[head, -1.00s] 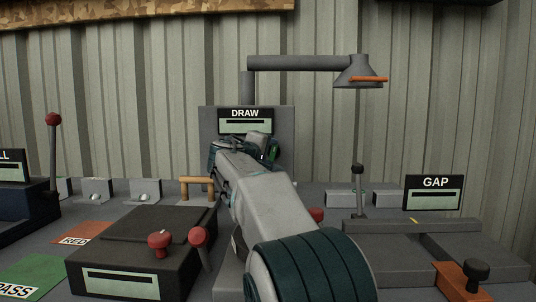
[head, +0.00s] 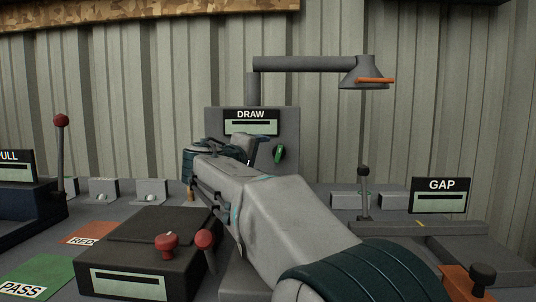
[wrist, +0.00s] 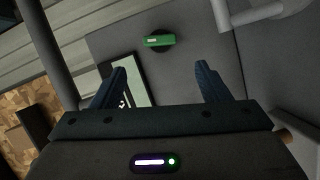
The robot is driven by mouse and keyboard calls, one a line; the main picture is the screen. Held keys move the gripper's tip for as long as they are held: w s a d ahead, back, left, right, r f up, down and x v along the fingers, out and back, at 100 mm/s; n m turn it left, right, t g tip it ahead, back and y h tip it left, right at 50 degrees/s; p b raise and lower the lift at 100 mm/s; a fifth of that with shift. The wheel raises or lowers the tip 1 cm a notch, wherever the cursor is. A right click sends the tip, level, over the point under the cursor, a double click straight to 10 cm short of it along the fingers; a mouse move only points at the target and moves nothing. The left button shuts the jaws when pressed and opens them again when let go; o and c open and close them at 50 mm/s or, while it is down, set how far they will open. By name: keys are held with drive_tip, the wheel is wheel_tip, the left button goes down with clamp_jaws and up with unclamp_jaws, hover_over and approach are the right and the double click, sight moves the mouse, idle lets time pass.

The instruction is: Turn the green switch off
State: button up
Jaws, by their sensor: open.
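The green switch (head: 279,153) is a small knob on the upright grey panel (head: 290,125), below and right of the DRAW sign (head: 250,121). In the wrist view the green switch (wrist: 159,41) shows as a green bar on a dark round base, beyond the fingertips. My gripper (wrist: 163,80) is open and empty, with its two dark fingers apart and the switch ahead of the gap between them.
A grey overhead pipe with a lamp-like hood (head: 364,72) reaches right above the panel. A black box with red knobs (head: 140,262) stands front left. A black-knobbed lever (head: 364,195) and the GAP sign (head: 441,195) are at right.

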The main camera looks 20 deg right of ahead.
drive_tip(key=v, duration=0.5)
